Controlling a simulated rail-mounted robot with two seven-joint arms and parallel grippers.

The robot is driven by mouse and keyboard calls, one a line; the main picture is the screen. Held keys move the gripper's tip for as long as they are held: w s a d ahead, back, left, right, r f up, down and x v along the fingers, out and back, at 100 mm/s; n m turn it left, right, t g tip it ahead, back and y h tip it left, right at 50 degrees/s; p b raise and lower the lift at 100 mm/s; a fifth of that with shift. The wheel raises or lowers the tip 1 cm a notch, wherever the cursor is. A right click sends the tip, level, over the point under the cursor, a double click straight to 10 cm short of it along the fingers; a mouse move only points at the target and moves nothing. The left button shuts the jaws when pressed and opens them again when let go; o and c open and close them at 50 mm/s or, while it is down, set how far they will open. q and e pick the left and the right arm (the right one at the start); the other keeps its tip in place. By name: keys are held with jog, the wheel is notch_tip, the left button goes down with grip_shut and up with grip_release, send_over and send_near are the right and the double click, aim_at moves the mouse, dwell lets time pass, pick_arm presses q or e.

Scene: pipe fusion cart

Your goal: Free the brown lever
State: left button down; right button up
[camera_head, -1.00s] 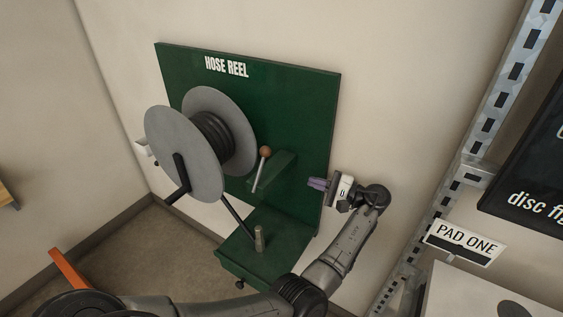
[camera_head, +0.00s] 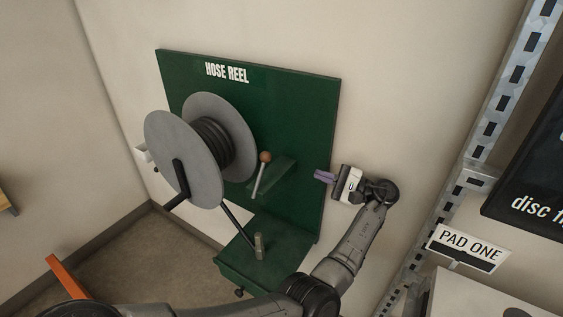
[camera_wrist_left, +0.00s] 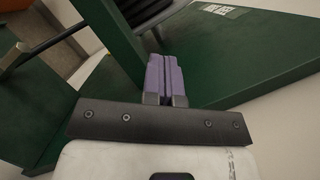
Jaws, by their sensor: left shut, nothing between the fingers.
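The brown lever (camera_head: 262,172) has a round brown knob on a pale metal shaft. It stands tilted in front of a small green bracket (camera_head: 283,170) on the green hose reel board (camera_head: 305,115). My left gripper (camera_head: 318,176) is to the right of the lever, near the board's right edge, apart from the lever. Its purple fingers (camera_wrist_left: 165,78) are shut together and empty in the left wrist view. The lever cannot be made out in the left wrist view. My right gripper is not in view.
The grey reel (camera_head: 185,160) with black hose and a dark crank (camera_head: 181,182) stands left of the lever. A short metal post (camera_head: 259,246) rises from the green base (camera_head: 275,268) below.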

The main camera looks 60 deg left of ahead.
aim_at(261, 176)
pick_arm(q)
jog(key=s+d+r+b+x, duration=0.1)
jog(key=x, duration=1)
jog(key=shift+s+d+r, duration=0.2)
jog(key=shift+s+r, duration=0.15)
jog(key=shift+s, duration=0.05)
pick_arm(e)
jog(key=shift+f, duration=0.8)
